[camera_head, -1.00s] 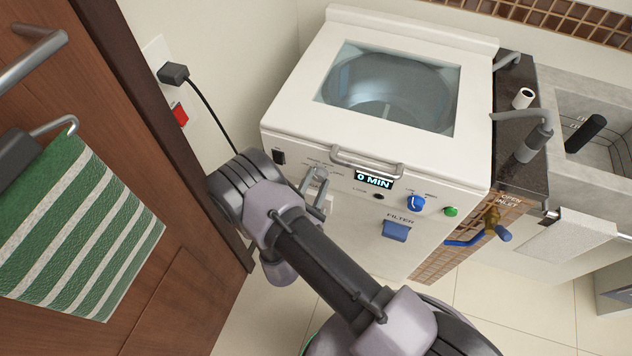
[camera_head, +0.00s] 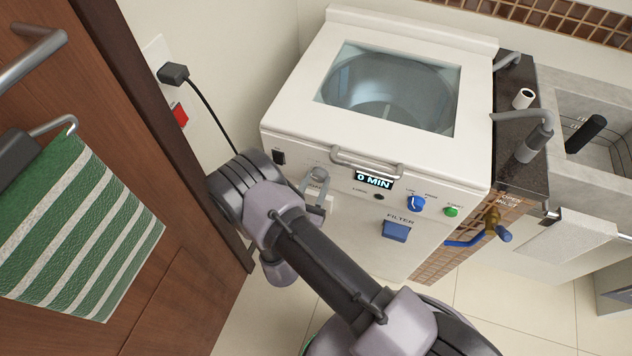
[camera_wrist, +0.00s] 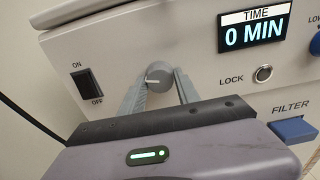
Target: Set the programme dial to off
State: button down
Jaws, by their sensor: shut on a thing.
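The programme dial (camera_wrist: 158,78) is a round grey knob on the white front panel of the machine. In the wrist view, a short pale pointer line on its face points left. My gripper (camera_wrist: 159,86) has one finger on each side of the dial and is shut on it. No programme markings around the dial can be read in the wrist view. In the head view, the dial (camera_head: 319,174) shows below the left part of the lid handle, with my gripper (camera_head: 316,187) at it.
An ON/OFF rocker switch (camera_wrist: 88,84) sits left of the dial. The time display (camera_wrist: 253,31) reads 0 MIN, above the lock button (camera_wrist: 263,73). The blue filter flap (camera_wrist: 293,129) is lower right. The lid handle (camera_head: 366,163) juts out above the panel. A wooden door (camera_head: 130,200) stands close left.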

dwell(0.4)
jog(key=c, duration=0.9)
grip_release()
jog(key=p+v, duration=0.3)
jog(key=v, duration=1.4)
jog(key=shift+s, duration=0.2)
